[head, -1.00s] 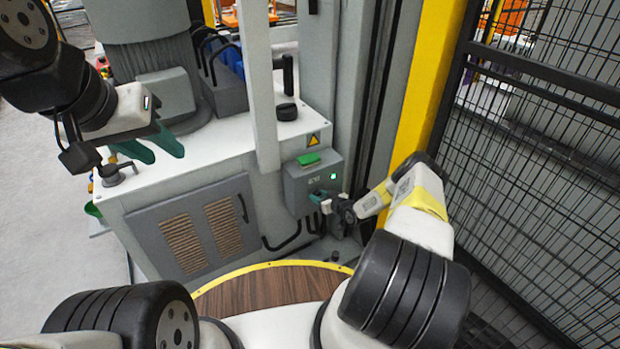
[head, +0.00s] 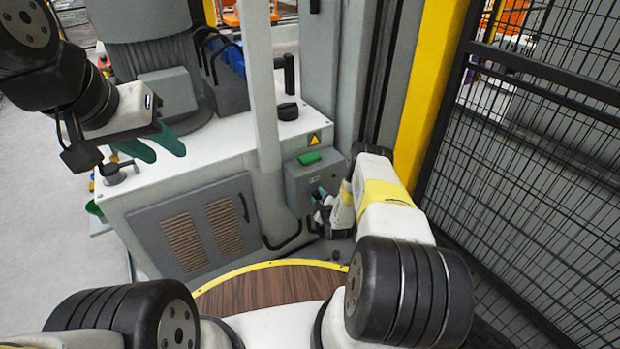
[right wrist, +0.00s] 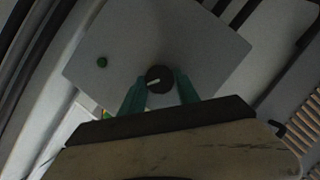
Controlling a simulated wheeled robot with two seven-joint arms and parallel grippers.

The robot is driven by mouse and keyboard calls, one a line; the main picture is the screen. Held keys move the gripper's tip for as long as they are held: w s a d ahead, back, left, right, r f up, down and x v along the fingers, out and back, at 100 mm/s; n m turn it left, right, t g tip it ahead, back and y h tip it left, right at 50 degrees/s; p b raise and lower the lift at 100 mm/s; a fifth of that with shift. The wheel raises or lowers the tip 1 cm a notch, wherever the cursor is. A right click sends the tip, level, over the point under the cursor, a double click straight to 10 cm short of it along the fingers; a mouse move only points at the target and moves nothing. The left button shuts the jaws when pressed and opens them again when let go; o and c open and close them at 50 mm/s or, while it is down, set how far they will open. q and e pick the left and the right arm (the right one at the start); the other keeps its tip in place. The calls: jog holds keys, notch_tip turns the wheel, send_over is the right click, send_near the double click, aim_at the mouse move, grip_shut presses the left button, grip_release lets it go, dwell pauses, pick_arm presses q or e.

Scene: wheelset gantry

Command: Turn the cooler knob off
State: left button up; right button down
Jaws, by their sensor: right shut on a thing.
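The cooler knob (right wrist: 159,76) is a round black dial with a white mark, on the face of a grey control box (head: 299,187). In the right wrist view the mark points to the lower left. My right gripper (right wrist: 161,86) is shut on the knob, with one green finger on each side. In the head view my right gripper (head: 319,196) is at the box front, and the knob is hidden. My left gripper (head: 167,152) is open and empty, above the left part of the white machine bench.
A green piece (head: 309,158) sits on top of the box, below a yellow warning sign (head: 314,139). A yellow post (head: 428,95) and black mesh fence (head: 530,190) stand at right.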

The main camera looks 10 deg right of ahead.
jog(key=n+t, duration=0.1)
jog(key=n, duration=0.1)
jog(key=n+t+h, duration=0.1)
jog(key=n, duration=0.2)
jog(key=shift+a+f, duration=0.15)
jog(key=shift+f, duration=0.05)
dwell(0.5)
jog(key=c, duration=0.9)
grip_release()
jog(key=shift+s, duration=0.1)
jog(key=s, duration=0.7)
jog(key=shift+s+a+r, duration=0.15)
jog(key=shift+s+r, duration=0.15)
